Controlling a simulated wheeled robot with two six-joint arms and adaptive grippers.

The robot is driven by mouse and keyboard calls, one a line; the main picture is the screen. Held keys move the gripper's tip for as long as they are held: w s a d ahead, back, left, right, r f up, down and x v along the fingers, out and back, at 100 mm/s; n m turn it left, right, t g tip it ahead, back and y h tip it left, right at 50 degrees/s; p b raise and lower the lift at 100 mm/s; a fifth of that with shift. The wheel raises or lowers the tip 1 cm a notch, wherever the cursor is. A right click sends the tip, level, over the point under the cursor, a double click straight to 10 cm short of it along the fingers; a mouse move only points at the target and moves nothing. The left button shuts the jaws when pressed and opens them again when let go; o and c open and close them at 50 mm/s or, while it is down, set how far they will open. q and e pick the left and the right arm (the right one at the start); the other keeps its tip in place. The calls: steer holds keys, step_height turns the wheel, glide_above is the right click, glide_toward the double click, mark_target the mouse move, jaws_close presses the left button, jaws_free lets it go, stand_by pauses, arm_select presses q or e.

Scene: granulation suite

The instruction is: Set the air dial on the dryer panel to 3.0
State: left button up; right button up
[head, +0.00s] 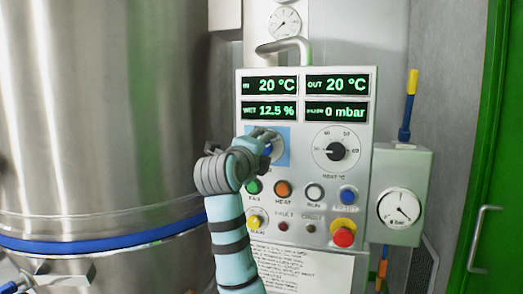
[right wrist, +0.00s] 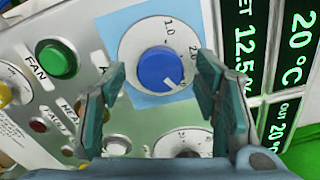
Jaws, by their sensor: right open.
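The air dial (right wrist: 160,68) is a blue knob on a white round scale over a light blue square. The numbers 1.0 and 2.0 show on the scale; its white pointer mark faces the lower right in the right wrist view, and I cannot read its exact value. My right gripper (right wrist: 160,70) is open, its fingers on either side of the knob; I cannot tell if they touch it. In the head view my right gripper (head: 266,142) covers most of the dial on the dryer panel (head: 304,165).
A black heat dial (head: 335,151) sits right of the air dial. Below are a green fan button (head: 253,187), an orange heat button (head: 283,189) and a red stop knob (head: 343,236). Displays (head: 270,86) are above. A steel vessel (head: 100,110) stands left.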

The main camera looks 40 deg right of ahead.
steer(key=v, duration=1.2)
